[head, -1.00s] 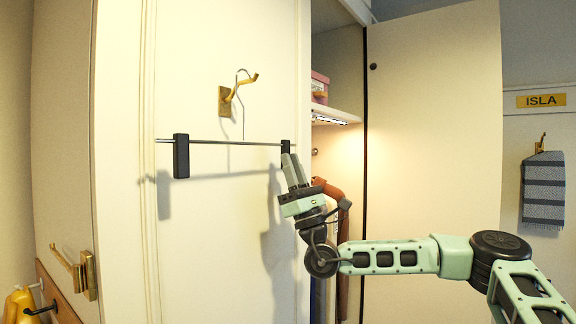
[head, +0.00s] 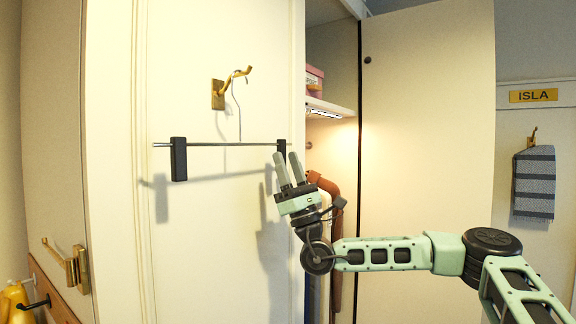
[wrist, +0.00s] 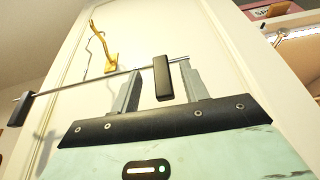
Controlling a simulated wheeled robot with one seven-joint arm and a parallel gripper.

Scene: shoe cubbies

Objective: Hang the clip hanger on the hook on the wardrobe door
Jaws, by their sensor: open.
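The clip hanger (head: 225,144) is a thin dark bar with a black clip near each end and a thin wire neck rising from its middle. Its wire hook is at the brass hook (head: 232,84) on the white wardrobe door, and the hanger hangs below it, roughly level. In the wrist view the hanger's bar (wrist: 100,82) crosses in front of the door, below the brass hook (wrist: 111,62). My gripper (head: 288,168) is open, just below the right clip. In the wrist view the right clip (wrist: 162,78) shows between the open fingers; contact cannot be told.
To the right is the open wardrobe with a lit shelf (head: 330,107), a pink box (head: 314,80) and brown clothing (head: 330,190). A striped towel (head: 534,183) hangs under the ISLA sign (head: 533,96).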

